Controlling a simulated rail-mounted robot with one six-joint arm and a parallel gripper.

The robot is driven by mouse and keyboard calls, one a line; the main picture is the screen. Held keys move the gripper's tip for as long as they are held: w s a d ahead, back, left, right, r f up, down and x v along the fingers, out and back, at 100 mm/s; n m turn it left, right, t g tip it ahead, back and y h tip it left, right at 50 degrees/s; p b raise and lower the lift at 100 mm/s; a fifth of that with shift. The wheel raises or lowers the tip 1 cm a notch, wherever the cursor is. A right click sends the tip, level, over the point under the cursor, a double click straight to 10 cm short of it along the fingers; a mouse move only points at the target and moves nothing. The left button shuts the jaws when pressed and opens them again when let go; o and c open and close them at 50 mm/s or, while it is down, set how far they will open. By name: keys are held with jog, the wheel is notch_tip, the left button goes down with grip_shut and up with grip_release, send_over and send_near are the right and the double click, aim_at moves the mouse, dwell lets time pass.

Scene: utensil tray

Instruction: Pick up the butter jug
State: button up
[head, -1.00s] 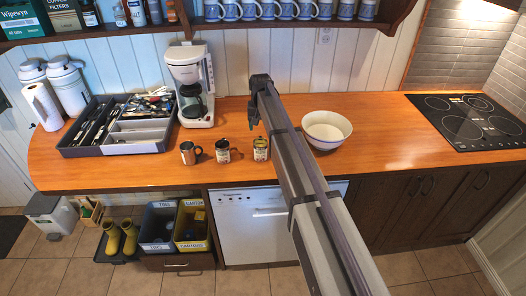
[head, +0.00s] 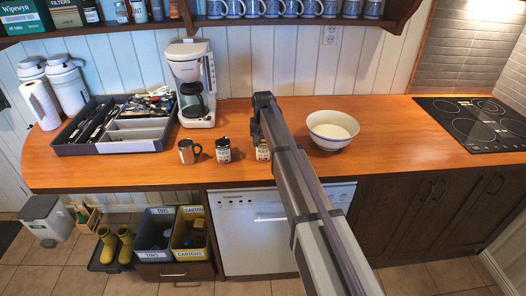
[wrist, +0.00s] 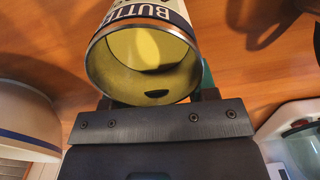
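The butter jug (head: 262,153) stands upright on the wooden counter in the head view, partly hidden behind my arm. In the wrist view the butter jug (wrist: 166,20) is close up, with a cream and dark-blue label reading "BUTT…", a metal rim and a yellow inside. My gripper (head: 256,138) is right at the jug, low over the counter. In the wrist view the jug covers most of my fingers; only their bases show at either side of its rim. Whether they touch or grip it is hidden.
A labelled jug (head: 223,150) and a dark metal mug (head: 189,151) stand to the left. A white bowl (head: 332,131) is close on the right. The coffee maker (head: 193,85) and utensil tray (head: 75,146) are further left. Counter is free between bowl and hob (head: 470,120).

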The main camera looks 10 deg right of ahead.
grip_shut()
dwell(0.6)
